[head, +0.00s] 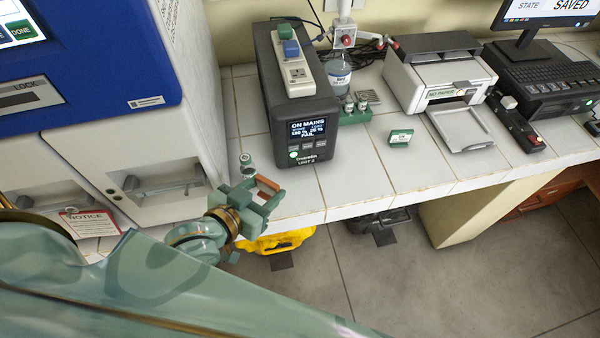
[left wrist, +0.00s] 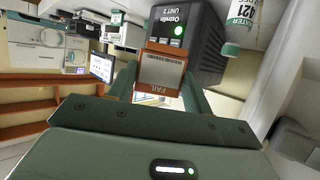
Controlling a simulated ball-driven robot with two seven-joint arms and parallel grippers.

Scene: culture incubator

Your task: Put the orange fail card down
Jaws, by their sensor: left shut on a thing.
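My left gripper (head: 262,196) is shut on the orange fail card (head: 268,184), with its fingers on either side of the card. It is at the counter's front edge, in front of and left of the dark unit (head: 308,135) labelled Unit 2. In the left wrist view the fail card (left wrist: 160,72) sits between the fingers, its pale barcode label and FAIL lettering facing the camera. Beyond it is the front of the unit (left wrist: 190,45). I cannot tell whether the card touches the counter. My right gripper is not in view.
The white tiled counter (head: 385,165) is clear right of the unit's front. A small green-and-white card (head: 401,136), a green vial rack (head: 356,113) and a printer (head: 440,75) stand farther right. A small capped vial (head: 246,161) is just behind my gripper.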

